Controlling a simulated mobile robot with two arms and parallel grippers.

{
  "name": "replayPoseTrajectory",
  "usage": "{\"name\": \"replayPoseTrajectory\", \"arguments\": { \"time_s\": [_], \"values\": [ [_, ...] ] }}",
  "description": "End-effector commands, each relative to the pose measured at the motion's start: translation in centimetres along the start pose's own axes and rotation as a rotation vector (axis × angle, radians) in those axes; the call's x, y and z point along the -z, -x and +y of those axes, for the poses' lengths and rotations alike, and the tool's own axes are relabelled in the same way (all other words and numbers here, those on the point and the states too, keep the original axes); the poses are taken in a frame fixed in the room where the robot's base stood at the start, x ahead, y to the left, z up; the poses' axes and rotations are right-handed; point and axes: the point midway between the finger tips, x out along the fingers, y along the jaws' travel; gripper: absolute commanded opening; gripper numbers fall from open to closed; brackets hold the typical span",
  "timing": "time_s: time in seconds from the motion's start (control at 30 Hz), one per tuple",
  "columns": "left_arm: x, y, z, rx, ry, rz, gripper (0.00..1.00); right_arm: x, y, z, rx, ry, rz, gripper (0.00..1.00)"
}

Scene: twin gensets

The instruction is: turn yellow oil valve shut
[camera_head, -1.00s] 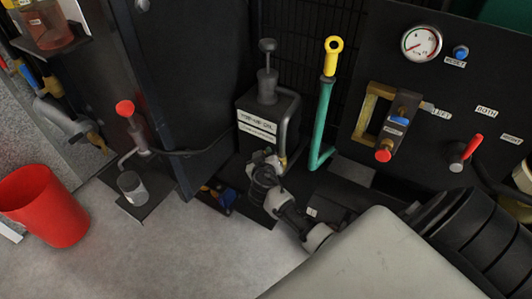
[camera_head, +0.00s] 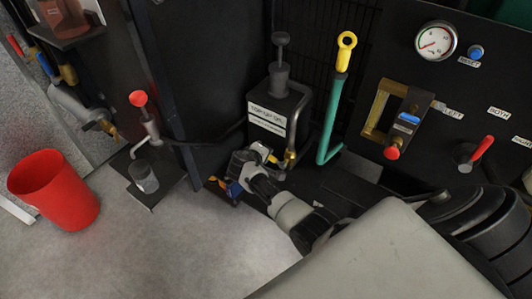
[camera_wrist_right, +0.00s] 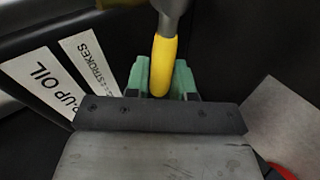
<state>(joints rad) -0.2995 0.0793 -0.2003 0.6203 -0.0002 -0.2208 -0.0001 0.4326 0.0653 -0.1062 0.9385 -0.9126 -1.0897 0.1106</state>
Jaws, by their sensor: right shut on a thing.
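The yellow oil valve handle (camera_wrist_right: 165,65) stands out below a grey stem in the right wrist view. It lies between the green fingertip pads of my right gripper (camera_wrist_right: 162,78), which is shut on it. In the head view, my right gripper (camera_head: 243,168) is at the lower front of the dark top-up oil pump (camera_head: 270,105). A small patch of the yellow handle (camera_head: 262,150) shows there beside the gripper. The gripper hides the rest of the valve, so I cannot tell its angle from the head view. My left gripper is not in view.
A green bar with a yellow ring top (camera_head: 346,50) stands right of the pump. A panel with a gauge (camera_head: 436,41) and red lever (camera_head: 483,147) is at right. A red-knobbed pump (camera_head: 138,98) and red bucket (camera_head: 55,188) are at left, with clear floor (camera_head: 150,250) in front.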

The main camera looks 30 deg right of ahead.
Motion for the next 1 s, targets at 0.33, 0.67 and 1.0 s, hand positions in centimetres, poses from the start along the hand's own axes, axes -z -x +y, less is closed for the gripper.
{"name": "replayPoseTrajectory", "arguments": {
  "time_s": [0.33,0.67,1.0],
  "values": [
    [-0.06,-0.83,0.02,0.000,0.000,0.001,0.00,-0.02,-0.58,-0.98,0.001,0.119,-0.076,0.00],
    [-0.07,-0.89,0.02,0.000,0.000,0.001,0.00,-0.08,-0.64,-1.09,0.001,0.140,-0.091,0.00],
    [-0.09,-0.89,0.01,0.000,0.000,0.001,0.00,-0.11,-0.65,-1.09,0.001,0.139,-0.091,0.41]
  ]
}}
